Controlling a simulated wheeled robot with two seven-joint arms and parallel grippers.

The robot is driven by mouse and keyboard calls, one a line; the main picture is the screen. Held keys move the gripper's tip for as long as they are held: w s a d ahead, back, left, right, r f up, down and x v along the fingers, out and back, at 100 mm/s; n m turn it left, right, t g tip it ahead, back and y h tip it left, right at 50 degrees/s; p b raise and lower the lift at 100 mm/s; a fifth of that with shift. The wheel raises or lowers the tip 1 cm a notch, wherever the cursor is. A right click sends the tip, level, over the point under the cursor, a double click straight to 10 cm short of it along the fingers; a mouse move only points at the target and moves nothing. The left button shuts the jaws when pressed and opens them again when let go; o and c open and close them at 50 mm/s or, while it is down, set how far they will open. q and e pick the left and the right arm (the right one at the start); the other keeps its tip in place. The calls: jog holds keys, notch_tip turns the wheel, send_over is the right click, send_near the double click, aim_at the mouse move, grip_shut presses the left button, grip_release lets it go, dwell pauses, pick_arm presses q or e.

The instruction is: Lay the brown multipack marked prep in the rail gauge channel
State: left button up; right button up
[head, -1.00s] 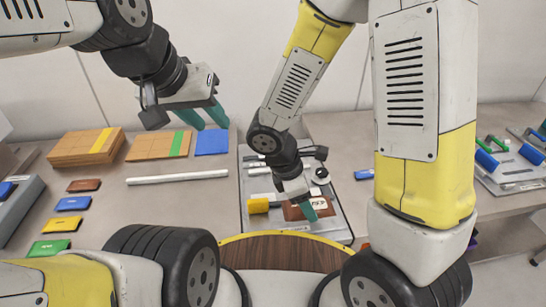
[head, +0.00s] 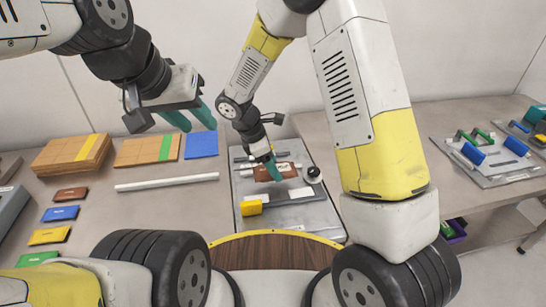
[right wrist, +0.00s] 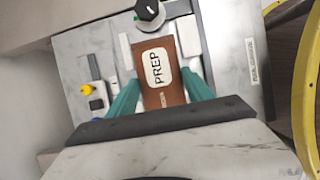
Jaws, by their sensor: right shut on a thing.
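The brown multipack (head: 287,171) is over the back part of the grey fixture plate (head: 238,216). In the right wrist view the brown multipack (right wrist: 160,64) shows a white label reading PREP. My right gripper (head: 270,177) is shut on it, with one teal finger on each side, also seen in the right wrist view (right wrist: 162,95). The pack lies between pale strips on the plate, in what looks like the channel; I cannot tell whether it touches the bottom. My left gripper (head: 190,122) is raised at the left, fingers apart and empty.
A black knob (right wrist: 149,12) stands close to the pack's far end. A yellow block (head: 251,208) sits at the plate's front left. Coloured packs (head: 60,213), a white bar (head: 167,182) and brown stacks (head: 72,153) lie to the left. A second fixture (head: 485,158) stands at right.

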jog(key=shift+f, duration=1.75)
jog(key=shift+f, duration=0.15)
jog(key=o, duration=1.5)
